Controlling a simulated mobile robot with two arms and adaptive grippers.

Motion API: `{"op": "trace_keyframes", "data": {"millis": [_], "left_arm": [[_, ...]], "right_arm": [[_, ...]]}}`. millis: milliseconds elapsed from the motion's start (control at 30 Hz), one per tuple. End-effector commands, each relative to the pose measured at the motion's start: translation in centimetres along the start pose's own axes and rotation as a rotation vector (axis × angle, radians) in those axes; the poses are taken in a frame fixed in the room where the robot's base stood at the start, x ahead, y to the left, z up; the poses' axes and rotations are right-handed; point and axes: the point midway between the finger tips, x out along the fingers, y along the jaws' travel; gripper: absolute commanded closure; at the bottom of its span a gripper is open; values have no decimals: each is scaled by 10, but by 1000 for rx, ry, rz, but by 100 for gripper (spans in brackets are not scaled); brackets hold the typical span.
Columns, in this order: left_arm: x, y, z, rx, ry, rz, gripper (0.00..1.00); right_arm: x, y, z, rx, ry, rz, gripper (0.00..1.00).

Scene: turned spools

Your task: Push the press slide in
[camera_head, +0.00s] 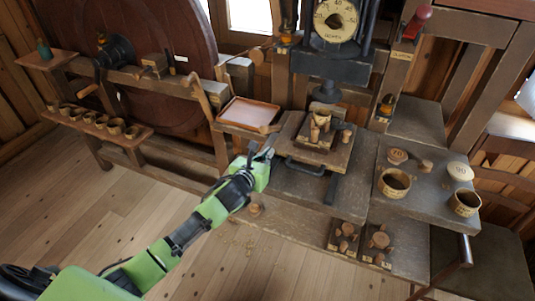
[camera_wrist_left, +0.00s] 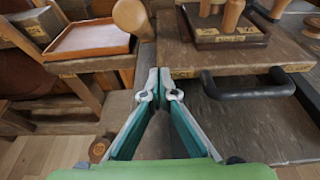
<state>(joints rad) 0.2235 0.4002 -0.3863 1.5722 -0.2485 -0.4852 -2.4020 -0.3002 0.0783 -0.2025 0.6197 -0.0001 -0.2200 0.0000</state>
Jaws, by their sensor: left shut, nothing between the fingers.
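The press slide (camera_head: 337,157) is a wooden board with a black bar handle (camera_head: 304,168) on its front edge, below the dark press head (camera_head: 326,91). It bears a small dark tray with turned wooden pieces (camera_head: 318,127). In the left wrist view the slide (camera_wrist_left: 185,57) lies ahead and to the right, with its handle (camera_wrist_left: 250,88) right of my fingers. My left gripper (camera_head: 262,151) is shut and empty, at the left front corner of the slide; its fingertips (camera_wrist_left: 160,78) are close to that corner, but I cannot tell if they touch. My right gripper is not in view.
A shallow wooden tray (camera_head: 229,122) stands left of the slide. A round wooden knob (camera_wrist_left: 130,15) sits just beyond my fingertips. Wooden cups (camera_head: 394,182) and discs stand on the right bench. Spool holders (camera_head: 343,238) sit lower in front. The floor at front left is open.

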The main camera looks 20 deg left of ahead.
Motion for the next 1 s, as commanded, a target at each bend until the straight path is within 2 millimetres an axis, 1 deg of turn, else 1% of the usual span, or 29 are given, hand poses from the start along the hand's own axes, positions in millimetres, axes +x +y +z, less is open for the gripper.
{"op": "trace_keyframes", "data": {"millis": [100, 167, 400, 500, 1000], "left_arm": [[1, 0, 0, 0, 0, 0, 100], [5, 0, 1, 1, -1, -1, 100], [38, 0, 11, 2, -1, 0, 100], [45, 1, 14, 0, 0, 2, 100], [46, 3, 15, 1, 1, 2, 100]], "right_arm": [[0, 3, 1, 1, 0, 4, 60], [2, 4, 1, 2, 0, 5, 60], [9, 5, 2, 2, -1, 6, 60], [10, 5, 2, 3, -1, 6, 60], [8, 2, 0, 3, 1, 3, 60]]}}
